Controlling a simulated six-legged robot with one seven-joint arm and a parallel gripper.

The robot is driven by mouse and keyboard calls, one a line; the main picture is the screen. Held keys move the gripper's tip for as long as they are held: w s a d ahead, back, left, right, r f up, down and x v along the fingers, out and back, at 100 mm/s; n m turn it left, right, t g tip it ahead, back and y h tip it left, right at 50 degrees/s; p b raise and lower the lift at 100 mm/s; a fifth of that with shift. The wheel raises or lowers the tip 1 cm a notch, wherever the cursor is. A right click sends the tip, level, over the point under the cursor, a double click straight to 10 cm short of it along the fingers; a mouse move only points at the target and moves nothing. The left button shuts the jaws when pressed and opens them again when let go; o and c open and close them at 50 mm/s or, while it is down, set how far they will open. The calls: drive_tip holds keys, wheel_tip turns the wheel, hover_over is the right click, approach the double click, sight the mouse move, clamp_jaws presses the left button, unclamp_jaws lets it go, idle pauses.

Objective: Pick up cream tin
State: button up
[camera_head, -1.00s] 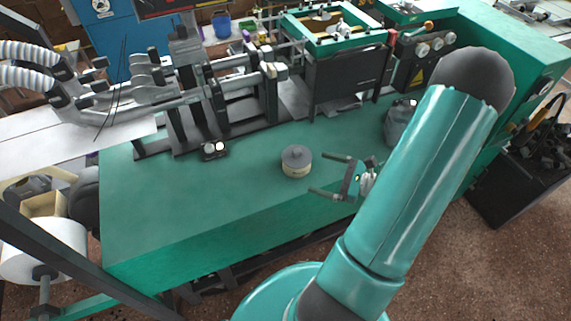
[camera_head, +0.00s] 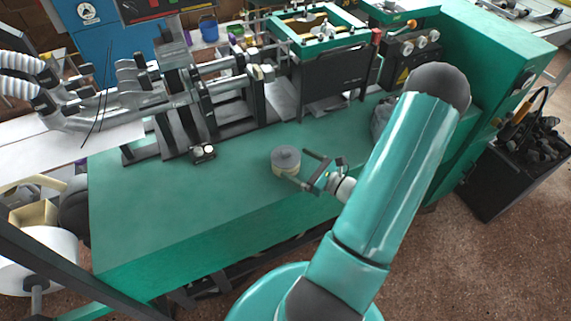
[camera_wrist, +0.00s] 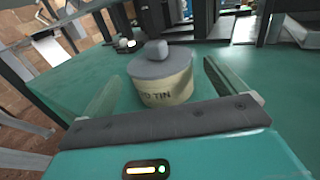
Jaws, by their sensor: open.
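The cream tin (camera_head: 285,161) is a short round tin with a grey lid and knob, upright on the green machine top. In the wrist view the tin (camera_wrist: 163,80) stands ahead, with part of its lettering, "TIN", showing. My gripper (camera_head: 296,169) is open beside the tin, to its right in the head view. In the wrist view its two fingers (camera_wrist: 160,88) point forward, one on each side of the tin, with gaps between. I cannot tell how far the tin is inside the fingertips.
A small dark part with two round knobs (camera_head: 203,152) lies left of the tin. Grey machine shafts and brackets (camera_head: 205,95) stand behind it. A dark box with a green frame (camera_head: 325,70) is at the back. The green top (camera_head: 150,200) is clear at left and front.

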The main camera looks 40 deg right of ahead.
sight(275, 152)
drive_tip(key=x, duration=0.5)
drive_tip(key=shift+w+a, duration=0.1)
drive_tip(key=shift+w, duration=0.1)
drive_tip(key=c, duration=0.8)
drive_tip(key=shift+c, duration=0.3)
